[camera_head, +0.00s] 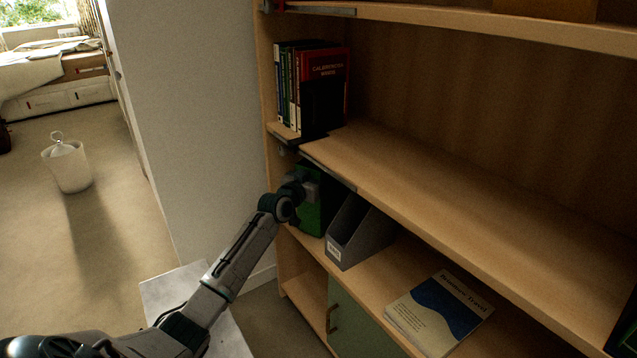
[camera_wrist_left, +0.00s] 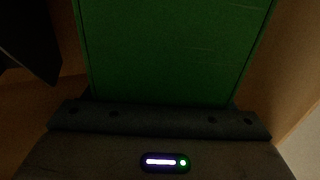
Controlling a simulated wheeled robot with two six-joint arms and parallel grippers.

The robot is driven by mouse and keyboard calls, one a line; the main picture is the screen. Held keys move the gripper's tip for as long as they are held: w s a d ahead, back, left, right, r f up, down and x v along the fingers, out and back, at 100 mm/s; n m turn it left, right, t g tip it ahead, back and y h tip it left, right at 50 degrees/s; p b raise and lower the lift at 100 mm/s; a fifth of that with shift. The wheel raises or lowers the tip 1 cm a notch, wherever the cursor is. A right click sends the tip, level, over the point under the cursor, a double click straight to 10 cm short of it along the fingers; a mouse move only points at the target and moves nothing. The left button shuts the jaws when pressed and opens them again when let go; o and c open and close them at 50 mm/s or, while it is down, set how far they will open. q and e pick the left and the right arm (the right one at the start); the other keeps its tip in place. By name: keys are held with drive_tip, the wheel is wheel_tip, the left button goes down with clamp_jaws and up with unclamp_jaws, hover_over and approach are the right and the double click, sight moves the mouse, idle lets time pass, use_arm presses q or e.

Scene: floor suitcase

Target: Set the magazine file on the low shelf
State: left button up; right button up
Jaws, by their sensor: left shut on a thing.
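A green magazine file (camera_head: 312,213) is upright at the left end of the low shelf (camera_head: 375,282), beneath the middle shelf. My left gripper (camera_head: 303,188) is shut on it, with the arm reaching in from the lower left. In the left wrist view the green file (camera_wrist_left: 170,50) fills the middle, close against the gripper (camera_wrist_left: 160,110). Its base is partly hidden, so I cannot tell whether it rests on the board. My right gripper is not in view.
A grey magazine file (camera_head: 358,232) stands just right of the green one. A blue and cream book (camera_head: 438,312) lies flat further right on the low shelf. The middle shelf (camera_head: 450,190) overhangs closely. Upright books (camera_head: 325,75) stand above. A white bin (camera_head: 68,167) is on the floor.

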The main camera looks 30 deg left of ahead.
use_arm(q)
drive_tip(key=shift+w+f, duration=0.1)
drive_tip(key=shift+f, duration=0.4)
drive_tip(key=o, duration=1)
drive_tip(key=shift+f, duration=0.2)
drive_tip(key=o, duration=0.5)
drive_tip(key=shift+r, duration=0.1)
drive_tip(key=shift+c, duration=0.2)
drive_tip(key=shift+r, duration=0.15)
